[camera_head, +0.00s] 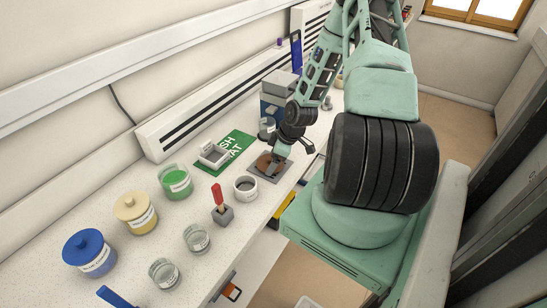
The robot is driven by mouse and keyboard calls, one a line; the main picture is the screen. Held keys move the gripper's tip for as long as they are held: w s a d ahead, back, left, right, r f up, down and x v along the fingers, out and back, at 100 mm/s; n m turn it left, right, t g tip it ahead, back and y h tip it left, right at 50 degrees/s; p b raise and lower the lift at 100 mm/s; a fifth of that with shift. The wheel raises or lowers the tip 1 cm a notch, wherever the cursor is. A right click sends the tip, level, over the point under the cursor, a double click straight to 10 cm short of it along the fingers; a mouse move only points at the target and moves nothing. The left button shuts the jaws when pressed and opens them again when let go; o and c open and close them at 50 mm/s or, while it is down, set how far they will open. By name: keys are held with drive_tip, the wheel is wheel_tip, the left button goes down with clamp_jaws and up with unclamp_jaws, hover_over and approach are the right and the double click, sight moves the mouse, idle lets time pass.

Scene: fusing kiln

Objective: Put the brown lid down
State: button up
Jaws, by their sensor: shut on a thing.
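The brown lid (265,163) is a small round disc at the middle of the white worktop. It is over a dark grey square plate (271,178). My gripper (279,154) is above the lid and shut on it, with its fingers pointing down. The fingers hide part of the lid. I cannot tell whether the lid touches the plate or is slightly above it.
Close by are a white round pot (245,187), a green mat (236,145) with a pale tray (214,154), and a red-handled tool in a grey block (223,216). Green (175,182), yellow (137,213) and blue-lidded (90,253) jars and two clear jars stand at the left.

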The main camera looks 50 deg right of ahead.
drive_tip(key=shift+f, duration=0.2)
drive_tip(key=o, duration=0.8)
drive_tip(key=shift+o, duration=0.2)
drive_tip(key=shift+r, duration=0.1)
drive_tip(key=shift+r, duration=0.2)
drive_tip(key=shift+s+d+r, duration=0.15)
drive_tip(key=shift+r, duration=0.1)
drive_tip(key=b+v, duration=0.2)
drive_tip(key=v, duration=0.9)
drive_tip(key=shift+r, duration=0.15)
